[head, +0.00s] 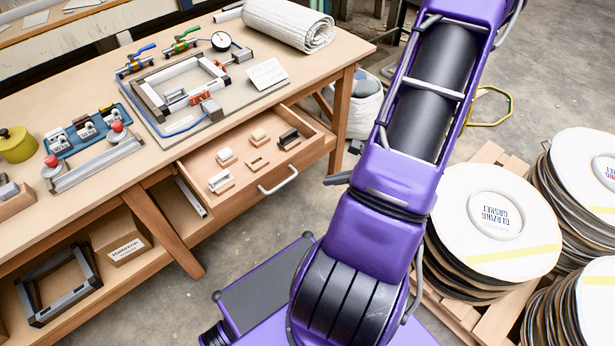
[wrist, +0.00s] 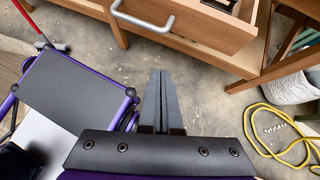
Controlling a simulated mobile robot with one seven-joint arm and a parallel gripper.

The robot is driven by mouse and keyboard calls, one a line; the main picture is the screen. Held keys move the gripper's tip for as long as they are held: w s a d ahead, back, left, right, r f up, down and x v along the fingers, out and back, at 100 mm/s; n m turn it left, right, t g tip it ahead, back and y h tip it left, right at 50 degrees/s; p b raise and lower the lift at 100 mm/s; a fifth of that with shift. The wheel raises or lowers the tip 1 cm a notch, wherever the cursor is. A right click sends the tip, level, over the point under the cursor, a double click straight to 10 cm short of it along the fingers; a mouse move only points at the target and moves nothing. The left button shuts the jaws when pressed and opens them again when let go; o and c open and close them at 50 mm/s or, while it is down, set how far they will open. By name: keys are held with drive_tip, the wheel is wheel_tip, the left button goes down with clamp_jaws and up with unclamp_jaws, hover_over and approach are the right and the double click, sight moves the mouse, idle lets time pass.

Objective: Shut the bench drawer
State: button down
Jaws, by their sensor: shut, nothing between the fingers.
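The bench drawer (head: 236,191) is pulled out from under the workbench top in the head view. It has a pale metal handle (head: 278,181) on its front and holds several small blocks and fittings. In the wrist view the drawer front (wrist: 205,30) and its handle (wrist: 143,18) show at the top. My gripper (wrist: 160,80) is shut and empty, pointing toward the drawer over the concrete floor. Its tips are a little short of the handle and apart from it. The gripper is not clearly visible in the head view, where my purple arm fills the middle right.
The workbench (head: 80,95) carries a clamping frame (head: 182,88), a dial gauge (head: 221,41) and a white roll (head: 290,24). Stacks of gasket rolls (head: 490,215) stand on a pallet at right. A yellow hose (wrist: 262,130) lies on the floor.

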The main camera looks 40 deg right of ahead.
drive_tip(key=w+a+f, duration=0.3)
drive_tip(key=w, duration=0.4)
drive_tip(key=shift+b, duration=0.3)
drive_tip(key=shift+w+d, duration=0.1)
